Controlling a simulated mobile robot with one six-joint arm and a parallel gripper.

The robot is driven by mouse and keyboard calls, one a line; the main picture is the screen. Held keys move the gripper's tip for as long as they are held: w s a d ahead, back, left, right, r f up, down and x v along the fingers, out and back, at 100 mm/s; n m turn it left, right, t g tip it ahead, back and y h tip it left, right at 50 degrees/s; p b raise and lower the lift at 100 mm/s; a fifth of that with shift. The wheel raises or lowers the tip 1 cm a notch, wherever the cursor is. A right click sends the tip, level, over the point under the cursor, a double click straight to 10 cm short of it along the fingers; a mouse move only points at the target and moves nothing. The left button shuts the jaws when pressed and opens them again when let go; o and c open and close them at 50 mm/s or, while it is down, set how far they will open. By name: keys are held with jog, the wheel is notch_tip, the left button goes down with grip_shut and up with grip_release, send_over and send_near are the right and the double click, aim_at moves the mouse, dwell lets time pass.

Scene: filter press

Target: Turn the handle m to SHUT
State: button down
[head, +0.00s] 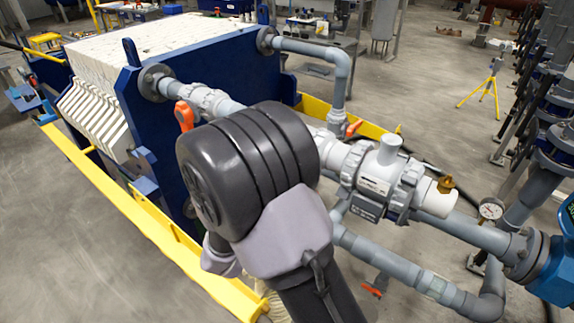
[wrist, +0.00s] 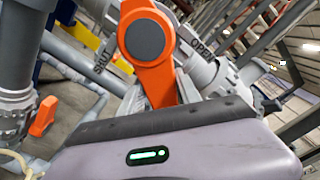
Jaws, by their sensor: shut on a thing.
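An orange valve handle (wrist: 158,82) with a round grey hub fills the middle of the wrist view. The words SHUT, partly covered, and OPEN stand on the grey valve body, SHUT left of the hub and OPEN right. The handle's bar points down in the picture, between the two words. My gripper (wrist: 165,112) is shut on the bar's lower end; its body hides that end and the fingertips. In the head view, my dark arm covers this handle and my gripper. No letter m is readable.
Other orange handles sit on the pipes: one near the blue plate (head: 184,116), one right of my arm (head: 353,129), one low (head: 371,290). A white fitting (head: 385,180) and grey pipes crowd the right. Yellow rails (head: 150,225) edge the press. Floor at left is clear.

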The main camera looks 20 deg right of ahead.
jog(key=shift+w+a+f+m+b, duration=0.15)
jog(key=shift+f+m+b, duration=0.2)
jog(key=shift+m+b, duration=0.2)
jog(key=shift+w+a+f+m+b, duration=0.15)
jog(key=shift+f+m+b, duration=0.15)
jog(key=shift+m+b, duration=0.25)
jog(key=shift+w+a+f+m+b, duration=0.1)
jog(key=shift+w+f+m+b, duration=0.05)
jog(key=shift+m+b, duration=0.35)
jog(key=shift+w+a+m, duration=0.1)
jog(key=shift+w+m, duration=0.05)
jog(key=shift+m, duration=0.15)
jog(key=w+m+b, duration=0.1)
jog(key=m+b, duration=0.1)
jog(key=w+a+m+b, duration=0.1)
jog(key=m+b, duration=0.2)
jog(key=w+a+m+b, duration=0.1)
jog(key=m+b, duration=0.1)
jog(key=shift+a+f+m+b, duration=0.1)
jog(key=shift+f+m+b, duration=0.1)
jog(key=shift+m+b, duration=0.1)
jog(key=c, duration=1.2)
grip_release()
jog(key=o, duration=0.4)
jog(key=shift+w+a, duration=0.15)
jog(key=shift+c, duration=0.2)
